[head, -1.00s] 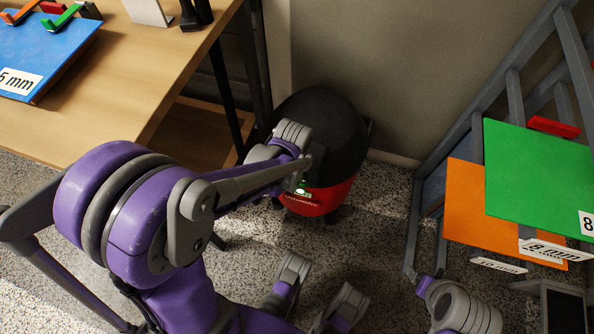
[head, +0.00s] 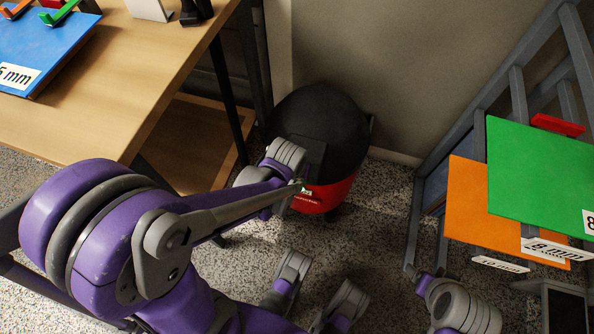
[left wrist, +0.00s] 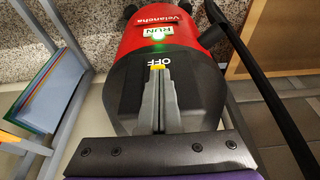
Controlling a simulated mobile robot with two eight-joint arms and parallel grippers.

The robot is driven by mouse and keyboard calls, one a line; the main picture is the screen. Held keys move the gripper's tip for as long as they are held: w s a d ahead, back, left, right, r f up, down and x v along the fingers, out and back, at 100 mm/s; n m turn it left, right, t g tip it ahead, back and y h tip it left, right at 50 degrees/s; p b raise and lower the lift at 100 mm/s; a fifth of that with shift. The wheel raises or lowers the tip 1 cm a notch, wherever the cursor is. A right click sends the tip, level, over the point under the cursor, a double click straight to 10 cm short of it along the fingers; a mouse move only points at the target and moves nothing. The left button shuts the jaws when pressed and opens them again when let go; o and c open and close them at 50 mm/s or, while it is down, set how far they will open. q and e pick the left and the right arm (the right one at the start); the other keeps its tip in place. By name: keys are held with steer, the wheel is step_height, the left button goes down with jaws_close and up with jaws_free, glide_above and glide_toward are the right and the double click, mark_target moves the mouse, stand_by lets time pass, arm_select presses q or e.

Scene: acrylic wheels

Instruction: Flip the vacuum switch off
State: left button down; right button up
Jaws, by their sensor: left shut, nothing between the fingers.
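The vacuum has a black domed lid (head: 322,115) and a red body (head: 330,195), and it stands on the floor by the wall. In the left wrist view its red body (left wrist: 180,33) carries a white and green RUN label (left wrist: 156,36) with a glowing green light beside it. An OFF marking shows on the black part just below. My left gripper (left wrist: 158,75) is shut and empty, its tips over the black lid just short of OFF. A small yellow piece shows at the tips; I cannot tell whether it is the switch or touching them.
A wooden table (head: 110,110) stands on the left. A grey rack (head: 512,100) with orange (head: 475,210) and green (head: 535,165) sheets stands on the right. The wall is close behind the vacuum.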

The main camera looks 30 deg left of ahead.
arm_select(q)
steer(key=f+t+b, duration=0.1)
steer(key=t, duration=0.1)
steer(key=s+t+y+b, duration=0.1)
steer(key=t, duration=0.1)
steer(key=shift+s+d+f+b, duration=0.15)
steer(key=shift+f+b, duration=0.25)
arm_select(e)
steer(key=x, duration=0.3)
steer(key=shift+s+f, duration=0.3)
steer(key=shift+f, duration=0.05)
arm_select(q)
steer(key=shift+w+a+r+p, duration=0.2)
steer(key=shift+w+r+p, duration=0.15)
steer(key=shift+w, duration=0.35)
arm_select(e)
steer(key=shift+r, duration=0.35)
arm_select(q)
steer(key=shift+r, duration=0.1)
arm_select(e)
steer(key=shift+s, duration=0.1)
